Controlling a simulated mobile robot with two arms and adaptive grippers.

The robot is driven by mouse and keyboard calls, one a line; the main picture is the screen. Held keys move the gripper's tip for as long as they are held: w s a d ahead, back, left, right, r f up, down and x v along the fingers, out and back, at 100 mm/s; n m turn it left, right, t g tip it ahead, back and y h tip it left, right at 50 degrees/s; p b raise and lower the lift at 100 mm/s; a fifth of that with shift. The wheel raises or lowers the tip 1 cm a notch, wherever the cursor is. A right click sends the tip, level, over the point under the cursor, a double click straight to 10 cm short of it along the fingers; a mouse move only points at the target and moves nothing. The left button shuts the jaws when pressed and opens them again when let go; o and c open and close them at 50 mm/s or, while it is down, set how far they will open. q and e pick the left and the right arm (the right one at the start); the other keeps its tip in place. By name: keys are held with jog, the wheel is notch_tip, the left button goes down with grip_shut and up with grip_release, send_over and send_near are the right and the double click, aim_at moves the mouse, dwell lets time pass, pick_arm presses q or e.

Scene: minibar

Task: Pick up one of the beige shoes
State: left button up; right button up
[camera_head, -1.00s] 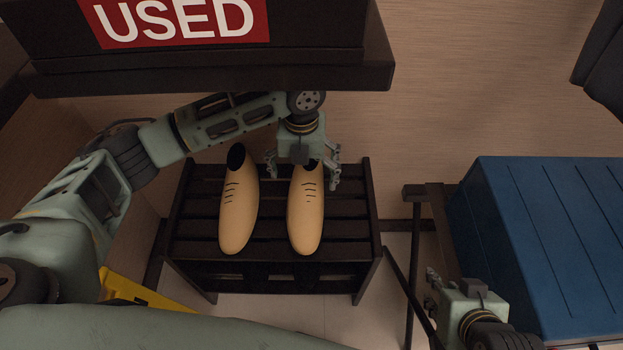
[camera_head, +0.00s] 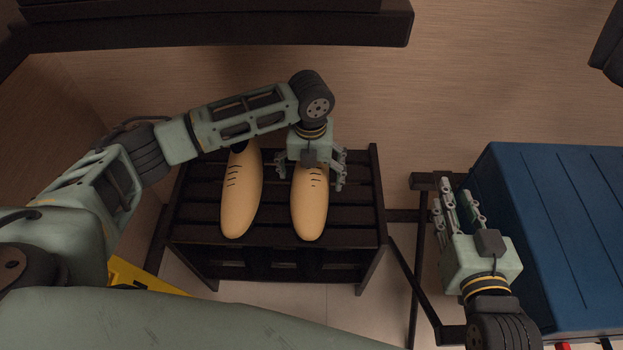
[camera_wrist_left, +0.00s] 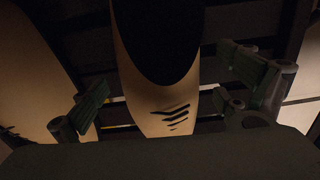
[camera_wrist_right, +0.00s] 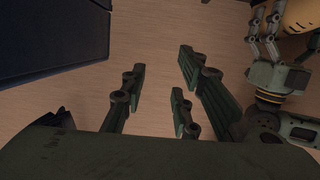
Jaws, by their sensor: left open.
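Two beige shoes lie side by side on a dark slatted rack in the head view: the left shoe (camera_head: 241,195) and the right shoe (camera_head: 310,208). My left gripper (camera_head: 311,182) is open above the right shoe, one finger on each side of it. The left wrist view shows the right shoe's dark opening and laces (camera_wrist_left: 168,110) between the open fingers, apart from both. The left shoe (camera_wrist_left: 30,80) shows at that view's left edge. My right gripper (camera_head: 459,203) is open and empty beside the blue box; its spread fingers show in the right wrist view (camera_wrist_right: 160,90).
The slatted rack (camera_head: 345,231) stands against the wall. A blue box (camera_head: 545,230) is at the right. A dark shelf (camera_head: 210,33) overhangs at the top. A yellow object (camera_head: 140,278) lies at lower left. Floor is clear in front of the rack.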

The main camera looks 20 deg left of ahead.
pick_arm(q)
jog(key=shift+f, duration=0.35)
jog(key=shift+c, duration=0.2)
jog(key=c, duration=1.5)
jog(key=shift+c, duration=0.2)
jog(key=shift+r, duration=0.15)
